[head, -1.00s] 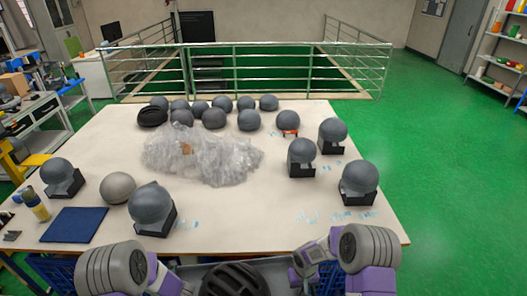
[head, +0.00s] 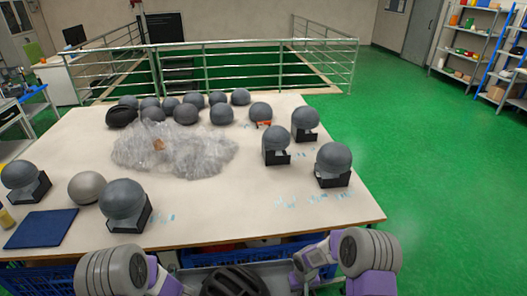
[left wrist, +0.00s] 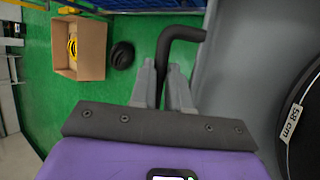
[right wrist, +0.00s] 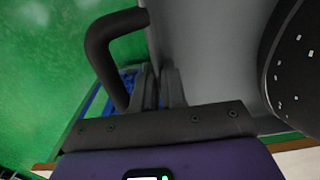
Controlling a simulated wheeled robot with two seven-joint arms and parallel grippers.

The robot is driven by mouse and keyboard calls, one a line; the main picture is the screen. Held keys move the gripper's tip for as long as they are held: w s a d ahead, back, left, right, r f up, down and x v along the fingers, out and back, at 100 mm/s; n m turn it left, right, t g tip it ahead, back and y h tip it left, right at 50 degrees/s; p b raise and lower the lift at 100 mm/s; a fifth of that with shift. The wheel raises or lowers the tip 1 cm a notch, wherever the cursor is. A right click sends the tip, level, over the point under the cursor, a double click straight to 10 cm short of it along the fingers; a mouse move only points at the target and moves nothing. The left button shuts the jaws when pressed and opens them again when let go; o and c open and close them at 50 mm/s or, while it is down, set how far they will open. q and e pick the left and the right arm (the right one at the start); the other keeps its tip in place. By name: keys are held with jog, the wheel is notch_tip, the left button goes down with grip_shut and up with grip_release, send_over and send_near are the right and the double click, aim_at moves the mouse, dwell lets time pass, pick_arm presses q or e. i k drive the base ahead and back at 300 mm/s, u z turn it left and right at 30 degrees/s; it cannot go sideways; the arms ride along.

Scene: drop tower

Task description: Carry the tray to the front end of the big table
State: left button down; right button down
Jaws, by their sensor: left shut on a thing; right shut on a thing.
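The grey tray (head: 205,274) is at the bottom of the head view, in front of the big table (head: 250,215), with a black helmet (head: 235,282) on it. My left gripper (left wrist: 168,92) is shut on the tray's black bent handle (left wrist: 185,33) in the left wrist view. My right gripper (right wrist: 158,88) is shut on the other black handle (right wrist: 100,45) in the right wrist view. In the head view both of my arms reach the tray's sides, and the fingertips are hard to see. The helmet also shows beside the tray floor in both wrist views.
Grey headforms, several on black stands, stand on the table, with crumpled clear plastic (head: 175,150) and a blue mat (head: 40,228). Blue crates are under the table. A cardboard box (left wrist: 78,48) stands on the floor. Green floor (head: 430,190) is clear to the right.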

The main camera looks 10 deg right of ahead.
aim_at(288, 106)
jog(key=z, duration=2.1)
jog(key=i, duration=4.4)
jog(key=u, duration=1)
